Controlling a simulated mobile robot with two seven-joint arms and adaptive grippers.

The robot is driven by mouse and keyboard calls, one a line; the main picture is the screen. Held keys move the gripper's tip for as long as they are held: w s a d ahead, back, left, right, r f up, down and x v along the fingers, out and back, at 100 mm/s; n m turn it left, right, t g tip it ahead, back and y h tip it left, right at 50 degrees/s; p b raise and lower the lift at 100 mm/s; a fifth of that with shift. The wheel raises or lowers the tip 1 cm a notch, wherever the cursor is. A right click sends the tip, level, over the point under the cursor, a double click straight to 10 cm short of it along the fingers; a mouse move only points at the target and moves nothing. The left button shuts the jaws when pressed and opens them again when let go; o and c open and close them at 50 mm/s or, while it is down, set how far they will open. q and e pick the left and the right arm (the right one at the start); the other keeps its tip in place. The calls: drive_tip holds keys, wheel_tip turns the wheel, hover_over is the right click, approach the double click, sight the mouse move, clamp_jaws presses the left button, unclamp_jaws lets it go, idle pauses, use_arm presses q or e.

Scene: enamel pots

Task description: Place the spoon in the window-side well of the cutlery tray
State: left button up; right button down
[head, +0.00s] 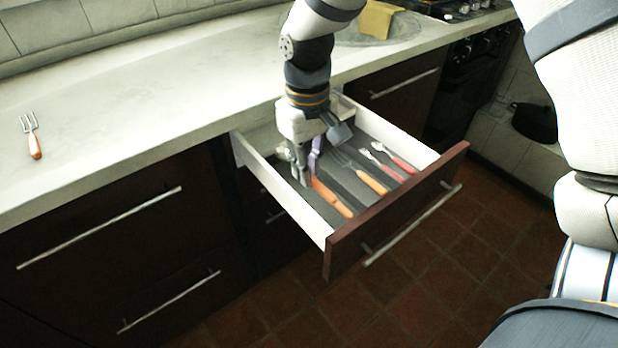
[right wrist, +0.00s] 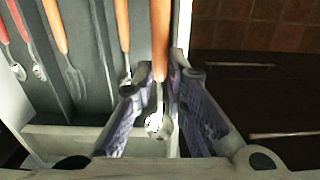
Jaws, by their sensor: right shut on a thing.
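The cutlery tray (head: 315,204) lies in an open drawer, with lengthwise wells parted by dividers. My right gripper (head: 304,172) reaches down at the tray's left side. In the right wrist view its fingers (right wrist: 165,76) are shut on the orange-handled spoon (right wrist: 154,122), whose metal bowl lies between the pads. The gripper hides most of the spoon in the head view, so I cannot tell whether it touches the tray floor. My left gripper is out of view, and no window shows.
An orange-handled fork (head: 369,179) and red-handled cutlery (head: 400,164) lie in other wells. Another orange handle (right wrist: 122,25) is beside the spoon. A fork (head: 33,142) lies on the counter (head: 130,110). The drawer front (head: 400,212) stands out over the floor.

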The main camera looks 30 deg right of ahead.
drive_tip(key=b, duration=0.1)
hover_over(309, 192)
drive_tip(key=f, duration=0.5)
drive_tip(key=shift+s+a+f, duration=0.1)
drive_tip(key=shift+s+f, duration=0.15)
drive_tip(key=shift+f, duration=0.05)
drive_tip(key=f, duration=0.3)
drive_tip(key=shift+w+f, duration=0.2)
drive_tip(key=shift+f, duration=0.05)
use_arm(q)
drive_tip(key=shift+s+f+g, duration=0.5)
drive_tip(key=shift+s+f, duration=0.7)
use_arm(e)
drive_tip(key=shift+r, duration=0.15)
drive_tip(key=c, duration=1.6)
unclamp_jaws()
drive_tip(key=shift+f, duration=0.2)
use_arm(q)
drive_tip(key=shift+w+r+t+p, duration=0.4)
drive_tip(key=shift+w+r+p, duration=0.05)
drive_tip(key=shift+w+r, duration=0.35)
use_arm(e)
wheel_tip(309, 192, up, 12)
drive_tip(key=shift+r, duration=0.2)
